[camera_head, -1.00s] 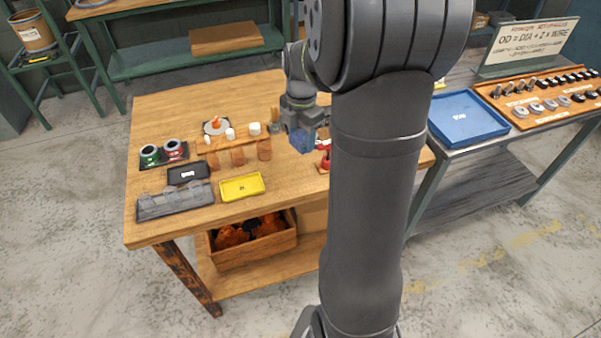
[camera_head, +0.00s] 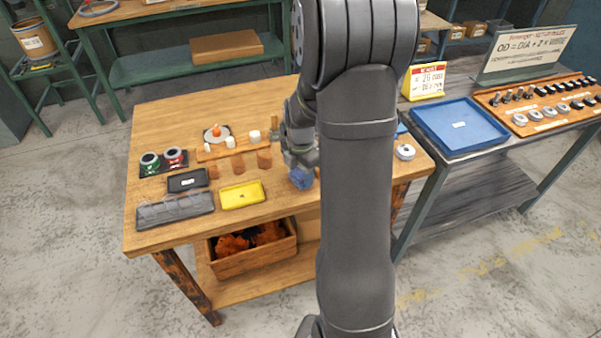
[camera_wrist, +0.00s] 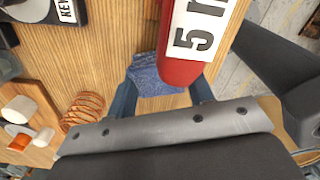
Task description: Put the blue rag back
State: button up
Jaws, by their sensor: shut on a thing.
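The blue rag (camera_head: 301,179) hangs below my gripper (camera_head: 301,165) near the right part of the wooden bench's front, just left of my large arm link. My gripper is shut on it. In the wrist view the rag (camera_wrist: 147,74) shows as a folded denim-blue patch between the two fingers (camera_wrist: 162,92). I cannot tell whether the rag touches the bench top.
A yellow tray (camera_head: 241,195), a black tray (camera_head: 187,181) and a grey tray (camera_head: 175,209) lie to the left on the bench. A crate of orange-brown cloths (camera_head: 247,266) sits below. A blue tray (camera_head: 459,126) is on the metal table at right.

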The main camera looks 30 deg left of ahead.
aim_at(300, 174)
jog(key=shift+f, duration=0.15)
jog(key=o, duration=0.9)
jog(key=shift+o, duration=0.2)
notch_tip(300, 174, up, 12)
jog(key=shift+r, duration=0.2)
jog(key=shift+f, duration=0.15)
